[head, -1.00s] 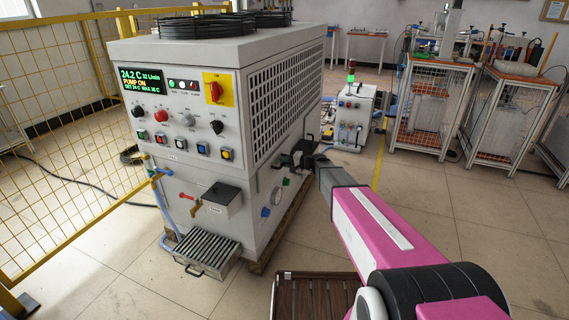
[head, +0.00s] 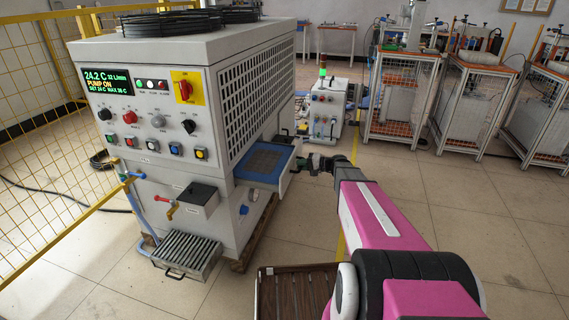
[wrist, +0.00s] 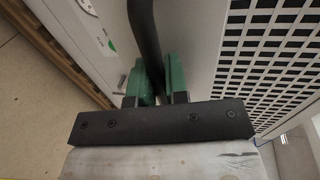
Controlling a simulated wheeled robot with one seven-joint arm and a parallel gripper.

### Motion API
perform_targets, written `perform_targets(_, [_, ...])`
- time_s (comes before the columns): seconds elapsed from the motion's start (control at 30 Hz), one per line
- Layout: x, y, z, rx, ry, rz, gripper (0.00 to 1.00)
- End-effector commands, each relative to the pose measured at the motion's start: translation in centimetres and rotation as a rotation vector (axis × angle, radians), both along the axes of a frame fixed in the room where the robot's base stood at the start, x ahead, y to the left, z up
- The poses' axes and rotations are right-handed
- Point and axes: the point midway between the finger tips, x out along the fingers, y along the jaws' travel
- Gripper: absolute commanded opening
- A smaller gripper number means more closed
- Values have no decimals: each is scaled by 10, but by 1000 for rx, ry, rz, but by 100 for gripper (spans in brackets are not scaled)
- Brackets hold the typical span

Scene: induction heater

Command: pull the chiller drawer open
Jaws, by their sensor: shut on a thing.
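The chiller (head: 160,130) is the big grey cabinet at the left of the head view. Its drawer (head: 288,172) stands pulled out from the right side, below the vent grille, and shows a blue tray inside with a dark grey panel. My gripper (head: 308,163) is at the outer face of the drawer. In the wrist view its green fingers (wrist: 159,84) are shut around the black bar handle (wrist: 146,40). The lower end of the handle is hidden behind the gripper body.
A slatted pull-out tray (head: 187,255) juts from the chiller's front near the floor. A yellow mesh fence (head: 50,150) is at left. A small machine (head: 325,110) and wire-sided carts (head: 400,100) stand behind. The floor right of the chiller is open.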

Motion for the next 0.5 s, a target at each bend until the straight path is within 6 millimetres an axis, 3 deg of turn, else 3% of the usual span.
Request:
perform_targets(0.03, [-5, -13, 0, -1, 0, -2, 0])
perform_targets(0.2, [-15, -39, 0, -1, 1, -1, 0])
perform_targets(0.5, [-20, -55, -1, -2, 1, 2, 0])
